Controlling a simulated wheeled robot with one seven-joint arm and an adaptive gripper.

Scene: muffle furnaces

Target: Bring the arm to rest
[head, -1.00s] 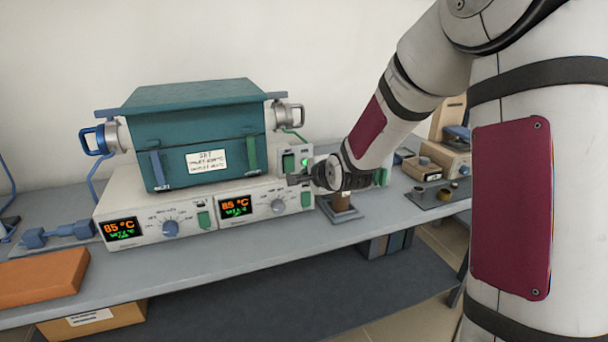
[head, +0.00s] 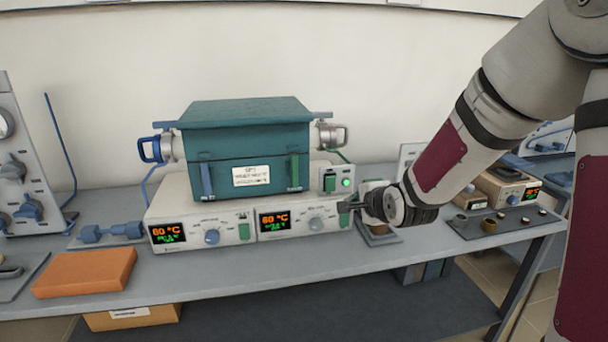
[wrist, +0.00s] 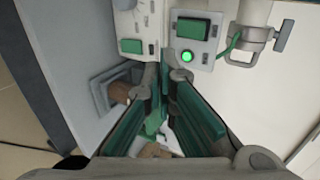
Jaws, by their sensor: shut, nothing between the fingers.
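My gripper (head: 346,207) is at the right front end of the furnace's pale control box (head: 200,235), beside a green rocker switch (head: 329,183) with a lit green lamp (head: 346,183). In the wrist view the dark fingers with green pads meet at the tips (wrist: 166,76), with nothing between them. The tips are close to the box; I cannot tell if they touch it. The switch (wrist: 193,29) and lamp (wrist: 187,57) show just beyond them. My arm reaches in from the upper right. The teal furnace (head: 215,145) has its lid down. Both displays read 60 °C.
A small stand (head: 379,236) is just below my gripper, partly hidden. A tray with small cups (head: 465,232) is to the right. An orange slab (head: 85,272) and blue fittings (head: 108,232) are to the left. The bench front (head: 290,260) is clear.

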